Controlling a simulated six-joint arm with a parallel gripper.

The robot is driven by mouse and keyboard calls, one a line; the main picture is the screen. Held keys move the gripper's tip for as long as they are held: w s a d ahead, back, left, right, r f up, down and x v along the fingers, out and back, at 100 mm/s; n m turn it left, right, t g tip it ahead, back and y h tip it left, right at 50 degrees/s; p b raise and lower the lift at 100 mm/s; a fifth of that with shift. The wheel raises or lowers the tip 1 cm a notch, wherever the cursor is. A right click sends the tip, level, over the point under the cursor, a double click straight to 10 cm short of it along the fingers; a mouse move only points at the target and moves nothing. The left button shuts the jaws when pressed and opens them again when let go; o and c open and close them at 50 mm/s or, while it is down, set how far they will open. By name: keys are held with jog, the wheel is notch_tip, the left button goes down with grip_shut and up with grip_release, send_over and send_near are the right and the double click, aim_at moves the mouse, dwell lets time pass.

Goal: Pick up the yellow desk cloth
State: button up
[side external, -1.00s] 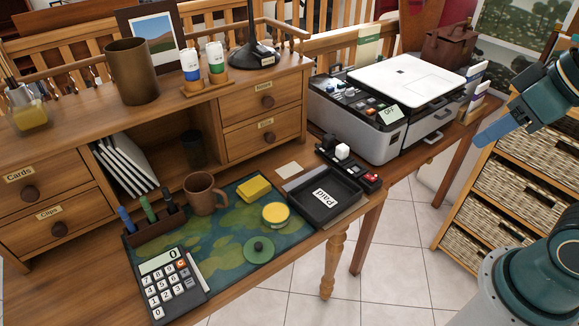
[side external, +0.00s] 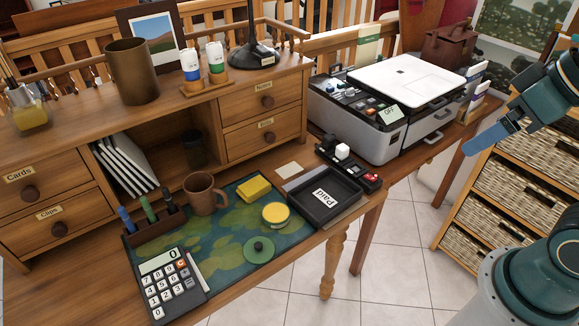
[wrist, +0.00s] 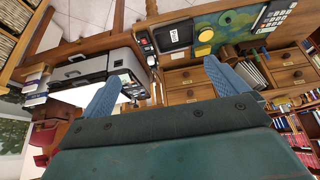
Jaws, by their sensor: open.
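The yellow desk cloth (side external: 254,188) is a small folded block lying on the green patterned mat (side external: 225,240), between the brown mug (side external: 204,193) and the round yellow-topped container (side external: 276,214). In the wrist view the cloth (wrist: 202,50) shows small, just above the tip of the right-hand finger. My gripper (side external: 484,140) is at the right, high and well away from the cloth, beyond the printer. In the wrist view its two blue fingers (wrist: 160,76) are wide apart with nothing between them.
A black tray (side external: 347,216) with a "Paid" card lies right of the mat. The printer (side external: 385,115) stands between my gripper and the mat. A green lid (side external: 259,250), calculator (side external: 168,284) and pen holder (side external: 158,226) share the mat area. The hutch (side external: 262,132) rises behind.

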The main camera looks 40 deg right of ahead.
jog(key=shift+w, duration=0.1)
jog(key=n+g, duration=0.1)
jog(key=g, duration=0.1)
send_over(254, 186)
jog(key=s, duration=0.2)
jog(key=shift+w+d+f, duration=0.1)
jog(key=shift+w+f, duration=0.05)
jog(key=shift+f, duration=14.5)
jog(key=shift+f, duration=0.1)
jog(key=shift+x, duration=2.45)
